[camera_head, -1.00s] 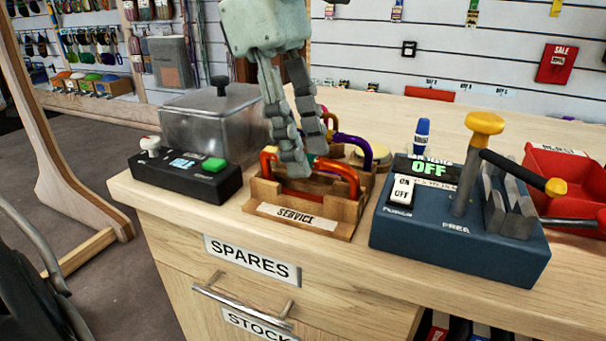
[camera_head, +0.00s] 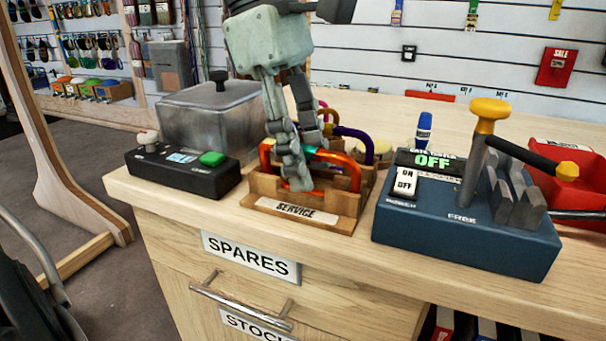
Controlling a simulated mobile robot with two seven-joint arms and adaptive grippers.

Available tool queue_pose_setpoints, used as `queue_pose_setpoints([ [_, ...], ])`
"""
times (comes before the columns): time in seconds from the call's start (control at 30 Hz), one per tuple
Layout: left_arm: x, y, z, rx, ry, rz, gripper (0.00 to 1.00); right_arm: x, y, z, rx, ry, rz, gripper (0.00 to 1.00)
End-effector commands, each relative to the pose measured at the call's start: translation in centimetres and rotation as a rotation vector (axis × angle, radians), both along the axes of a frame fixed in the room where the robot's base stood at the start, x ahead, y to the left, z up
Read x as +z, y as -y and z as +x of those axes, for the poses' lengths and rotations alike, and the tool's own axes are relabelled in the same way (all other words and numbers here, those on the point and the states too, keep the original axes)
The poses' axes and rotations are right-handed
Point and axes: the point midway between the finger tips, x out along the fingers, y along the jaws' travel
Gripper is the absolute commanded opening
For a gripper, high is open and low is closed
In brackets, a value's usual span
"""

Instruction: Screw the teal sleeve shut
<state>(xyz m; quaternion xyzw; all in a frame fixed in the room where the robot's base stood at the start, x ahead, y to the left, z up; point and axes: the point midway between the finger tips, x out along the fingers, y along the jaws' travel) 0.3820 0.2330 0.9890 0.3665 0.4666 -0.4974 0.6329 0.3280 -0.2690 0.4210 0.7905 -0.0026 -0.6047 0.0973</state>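A wooden rack labelled SERVICE (camera_head: 294,213) stands on the counter and holds several carabiners. The front one is orange (camera_head: 351,168). A small teal patch (camera_head: 309,151) shows on its upper bar, by my fingers, and looks like the teal sleeve; most of it is hidden. My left gripper (camera_head: 306,163) reaches down from above, with one finger in front of the orange carabiner's upper bar and the other seemingly behind it. The fingers are apart. I cannot tell whether they touch the sleeve. My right gripper is not in view.
Left of the rack are a black box with a green button (camera_head: 213,159) and a grey lidded tank (camera_head: 208,117). On the right, a blue machine reading OFF (camera_head: 468,235) has a yellow-tipped lever (camera_head: 534,157), with a red bin (camera_head: 582,184) behind. Purple and other carabiners stand close behind.

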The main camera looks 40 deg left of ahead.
Motion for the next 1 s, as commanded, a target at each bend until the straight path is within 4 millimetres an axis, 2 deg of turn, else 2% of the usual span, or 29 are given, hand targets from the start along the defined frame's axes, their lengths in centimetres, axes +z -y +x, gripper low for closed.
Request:
queue_pose_setpoints([
  [1.0,0.1,0.4,-1.6,0.000,-0.001,0.000,0.38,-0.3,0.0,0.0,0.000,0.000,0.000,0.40],
])
